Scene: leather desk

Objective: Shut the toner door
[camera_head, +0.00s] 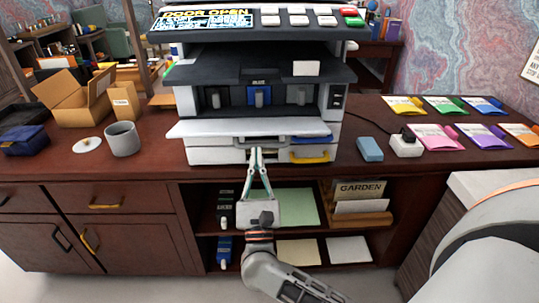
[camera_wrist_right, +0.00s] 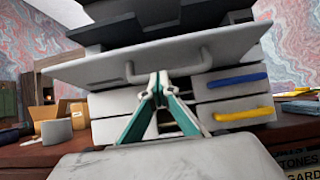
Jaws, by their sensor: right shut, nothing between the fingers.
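The printer's toner door (camera_head: 250,128) is a white flap lying folded down and open, sticking out toward me below the toner bay. Its underside, with a small bar handle (camera_wrist_right: 138,74), shows in the right wrist view. A blue toner cartridge (camera_head: 259,96) and darker ones stand in the open bay behind it. The printer's screen (camera_head: 207,20) reads "DOOR OPEN". My right gripper (camera_head: 257,151) is shut and empty, with its tips pointing up at the door's front edge, just below it and close to the handle. I cannot tell whether they touch. My left gripper is out of view.
Below the door are drawers with a blue handle (camera_wrist_right: 236,79) and a yellow handle (camera_head: 310,156). A blue block (camera_head: 370,149) and a white box (camera_head: 405,146) stand right of the printer. A grey mug (camera_head: 123,139) and cardboard box (camera_head: 75,97) stand left. Shelves lie below.

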